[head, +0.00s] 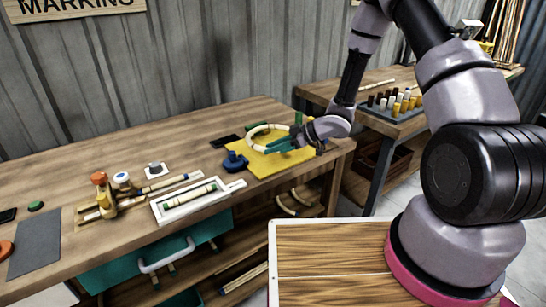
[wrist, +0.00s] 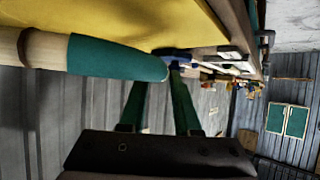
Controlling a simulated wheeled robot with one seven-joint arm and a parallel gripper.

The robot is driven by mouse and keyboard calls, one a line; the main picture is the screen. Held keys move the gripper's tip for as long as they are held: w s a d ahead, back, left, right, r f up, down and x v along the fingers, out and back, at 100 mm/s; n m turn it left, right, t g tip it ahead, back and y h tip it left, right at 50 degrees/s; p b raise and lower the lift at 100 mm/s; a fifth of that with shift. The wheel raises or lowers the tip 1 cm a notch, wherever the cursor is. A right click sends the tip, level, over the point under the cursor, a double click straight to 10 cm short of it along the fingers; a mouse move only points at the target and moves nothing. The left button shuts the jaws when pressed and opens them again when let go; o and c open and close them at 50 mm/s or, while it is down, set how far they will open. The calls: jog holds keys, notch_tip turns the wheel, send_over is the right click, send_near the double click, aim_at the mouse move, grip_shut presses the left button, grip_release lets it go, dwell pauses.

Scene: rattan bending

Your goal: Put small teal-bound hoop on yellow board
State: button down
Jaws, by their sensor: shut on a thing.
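The small hoop (head: 263,128) is a pale cane ring with a teal binding. In the head view it is over the far left part of the yellow board (head: 280,165). My gripper (head: 279,146), with teal fingers, reaches in from the right and is shut on the hoop. In the wrist view the hoop's teal-bound part (wrist: 115,56) lies across the fingers of my gripper (wrist: 165,78), with pale cane to its left. The yellow board (wrist: 120,18) fills the top there. Whether the hoop touches the board I cannot tell.
A blue object (head: 235,161) stands at the board's left corner, with a flat black item (head: 226,141) behind it. A white tray (head: 190,209) with a cane piece, bottles and sticks occupy the bench's left. A rack of pegs (head: 395,105) stands on the far bench.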

aim_at(273, 163)
notch_tip(273, 163, down, 4)
jog(key=shift+r, duration=0.15)
jog(key=c, duration=0.6)
grip_release()
